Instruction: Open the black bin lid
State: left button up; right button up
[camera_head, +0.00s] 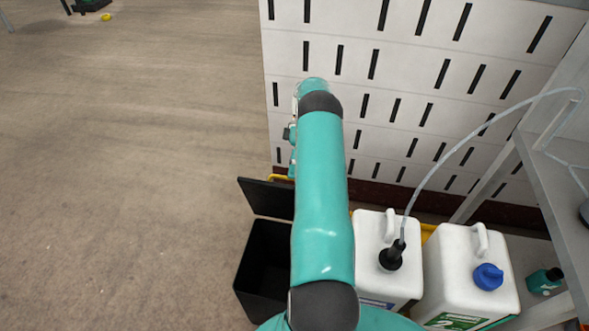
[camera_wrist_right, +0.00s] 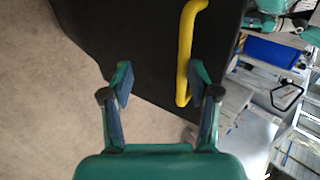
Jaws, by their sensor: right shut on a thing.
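The black bin (camera_head: 240,285) stands on the floor left of the white canisters, with its dark inside partly in view. Its black lid (camera_head: 262,197) is raised off the opening and leans up at the back. A yellow handle (camera_head: 281,178) shows at the lid's far edge. In the right wrist view, the lid (camera_wrist_right: 120,35) and yellow handle (camera_wrist_right: 186,50) fill the upper middle. My right gripper (camera_wrist_right: 162,88) is shut on the lid, its fingers spaced apart, the right one beside the handle. The exact contact is unclear. My right arm hides part of bin and lid. My left gripper is out of view.
A white canister (camera_head: 372,245) with a black cap and hose, and another with a blue cap (camera_head: 488,276), stand right of the bin. A white slotted wall (camera_head: 420,90) rises behind. A grey shelf frame is at right.

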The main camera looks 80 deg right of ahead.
jog(key=shift+s+d+f, duration=0.1)
jog(key=shift+s+f, duration=0.05)
jog(key=shift+f, duration=0.1)
notch_tip(320, 180, up, 10)
jog(key=shift+r, duration=0.2)
jog(key=shift+w, duration=0.2)
dwell(0.4)
